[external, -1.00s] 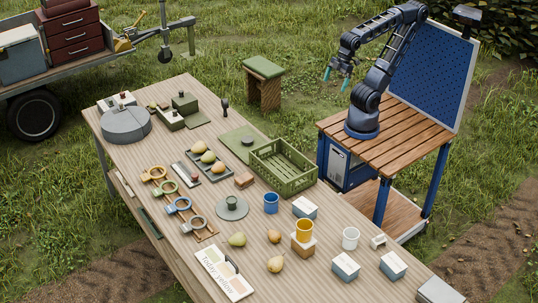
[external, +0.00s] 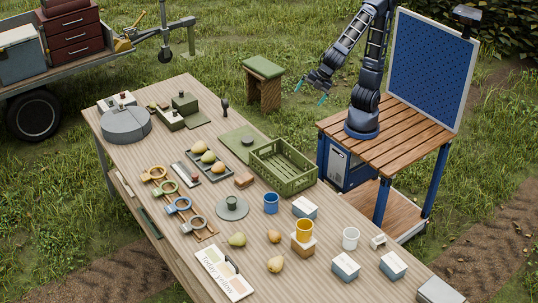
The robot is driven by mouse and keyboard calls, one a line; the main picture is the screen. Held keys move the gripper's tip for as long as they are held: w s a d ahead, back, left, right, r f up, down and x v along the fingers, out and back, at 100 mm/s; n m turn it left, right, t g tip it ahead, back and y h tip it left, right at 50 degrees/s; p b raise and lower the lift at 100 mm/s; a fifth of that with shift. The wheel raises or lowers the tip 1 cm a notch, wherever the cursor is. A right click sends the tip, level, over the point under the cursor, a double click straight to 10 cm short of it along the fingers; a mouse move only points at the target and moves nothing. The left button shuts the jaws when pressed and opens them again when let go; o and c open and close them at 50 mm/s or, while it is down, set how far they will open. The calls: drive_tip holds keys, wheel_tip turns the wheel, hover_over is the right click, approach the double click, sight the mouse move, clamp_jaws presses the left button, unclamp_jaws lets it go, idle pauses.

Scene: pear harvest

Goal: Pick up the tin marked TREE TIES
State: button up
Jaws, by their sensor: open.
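Several small tins with pale tops and blue-grey sides stand on the table: one beside the blue mug (external: 304,208), one near the front (external: 345,268) and one to its right (external: 393,266). Their markings are too small to read, so I cannot tell which is marked TREE TIES. My gripper (external: 310,93) is open and empty. It hangs in the air beyond the table's far edge, near the green-topped stool, well apart from the tins.
A green slatted crate (external: 284,168) stands at the table's far edge between my gripper and the tins. A yellow cup (external: 304,230) sits on a block, with a white cup (external: 350,238), a blue mug (external: 271,203) and loose pears (external: 275,264) around. A grey box (external: 440,291) is at the right corner.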

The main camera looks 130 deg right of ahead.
sight(343, 267)
drive_tip(key=w+a+f+n+t+h, duration=0.1)
drive_tip(key=w+a+f+n+t, duration=0.1)
drive_tip(key=w+a+f+n, duration=0.45)
drive_tip(key=w+a+f+n+t, duration=0.1)
drive_tip(key=w+a+f+n, duration=0.15)
drive_tip(key=w+a, duration=0.8)
drive_tip(key=w+a+f+n+t+h, duration=0.1)
drive_tip(key=w+a+f+n+t, duration=0.15)
drive_tip(key=w+a+n, duration=0.55)
drive_tip(key=s+a+f+n+t+y, duration=0.1)
drive_tip(key=a+f+n+y, duration=0.1)
drive_tip(key=a+f, duration=0.6)
drive_tip(key=s+a+f+n+t+y, duration=0.1)
drive_tip(key=a+f+n, duration=0.4)
drive_tip(key=a, duration=1)
drive_tip(key=s+a+f+n+t+y, duration=0.2)
drive_tip(key=a+f+n+y, duration=0.1)
drive_tip(key=a+f, duration=0.8)
drive_tip(key=shift+s+a+f+n, duration=0.2)
drive_tip(key=shift+s+a+n, duration=0.2)
drive_tip(key=shift+a+n, duration=0.1)
drive_tip(key=x, duration=1)
drive_tip(key=shift+w+f, duration=0.15)
drive_tip(key=shift+w, duration=0.15)
drive_tip(key=c, duration=0.8)
drive_tip(key=shift+o, duration=0.2)
